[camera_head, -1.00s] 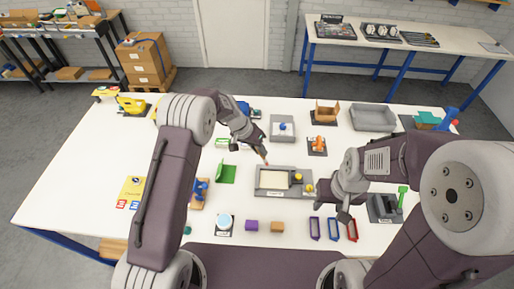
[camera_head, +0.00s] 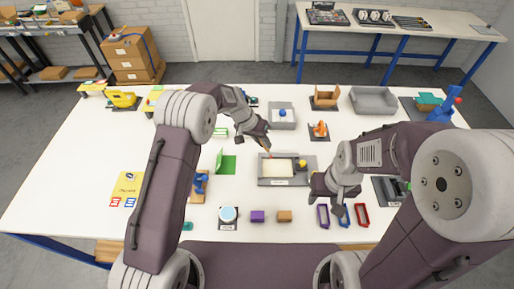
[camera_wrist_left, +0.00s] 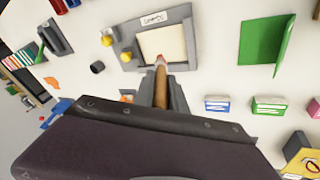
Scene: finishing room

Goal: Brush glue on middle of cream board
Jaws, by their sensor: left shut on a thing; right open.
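The cream board (camera_head: 278,169) lies flat in a grey tray-like holder (camera_head: 311,173) near the middle of the white table. The board also shows in the left wrist view (camera_wrist_left: 178,42). My left gripper (camera_head: 264,143) is shut on a brush (camera_wrist_left: 161,85) with a wooden handle and a pale, reddish-ended tip. The brush points down toward the board's far edge. In the left wrist view the tip overlaps the board's near edge; I cannot tell whether it touches. My right gripper (camera_head: 338,205) is open and empty, to the right of the holder.
A yellow-topped piece (camera_head: 303,163) stands at the holder's right side. A green angled piece (camera_head: 226,164) stands to its left. Purple (camera_head: 257,216) and orange (camera_head: 284,216) blocks lie in front. Coloured frames (camera_head: 323,216) lie below my right gripper. A grey bin (camera_head: 372,98) is at the back right.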

